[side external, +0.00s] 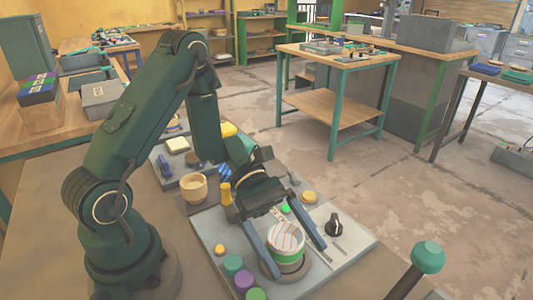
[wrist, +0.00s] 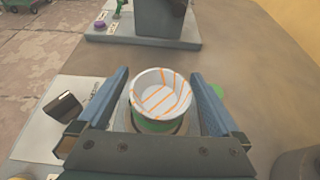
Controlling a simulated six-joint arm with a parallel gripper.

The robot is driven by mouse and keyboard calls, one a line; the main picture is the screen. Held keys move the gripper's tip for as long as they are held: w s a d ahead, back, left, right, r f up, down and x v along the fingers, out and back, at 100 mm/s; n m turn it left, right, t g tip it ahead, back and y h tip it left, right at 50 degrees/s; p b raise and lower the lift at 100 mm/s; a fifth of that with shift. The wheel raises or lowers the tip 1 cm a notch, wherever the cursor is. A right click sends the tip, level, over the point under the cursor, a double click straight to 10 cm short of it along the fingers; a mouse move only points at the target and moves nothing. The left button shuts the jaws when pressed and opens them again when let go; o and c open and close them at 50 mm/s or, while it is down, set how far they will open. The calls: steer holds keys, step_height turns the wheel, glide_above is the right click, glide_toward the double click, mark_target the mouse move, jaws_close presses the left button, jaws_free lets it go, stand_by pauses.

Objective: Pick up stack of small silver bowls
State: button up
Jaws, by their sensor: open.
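A round, pale grey-white bowl-like piece with orange stripes inside (side external: 286,237) sits on a green band above a round seat on the light panel (side external: 345,255). It also shows in the wrist view (wrist: 160,95). I cannot tell whether it is several nested bowls, and no plainly silver stack shows. My gripper (side external: 299,261) is open, with its blue fingers on either side of the striped piece. In the wrist view the gripper (wrist: 161,75) shows a gap between each finger and the piece. The seat below is partly hidden.
A black knob (side external: 334,226) stands right of the piece. Purple (side external: 243,280) and teal (side external: 233,265) buttons lie to its left. A beige cup (side external: 193,187) and yellow cylinder (side external: 226,195) stand behind. A teal-topped lever (side external: 428,257) rises at front right.

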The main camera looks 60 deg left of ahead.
steer(key=shift+d+f, duration=0.3)
steer(key=shift+d, duration=0.35)
steer(key=c, duration=1.5)
steer(key=shift+o, duration=0.2)
steer(key=shift+r, duration=0.1)
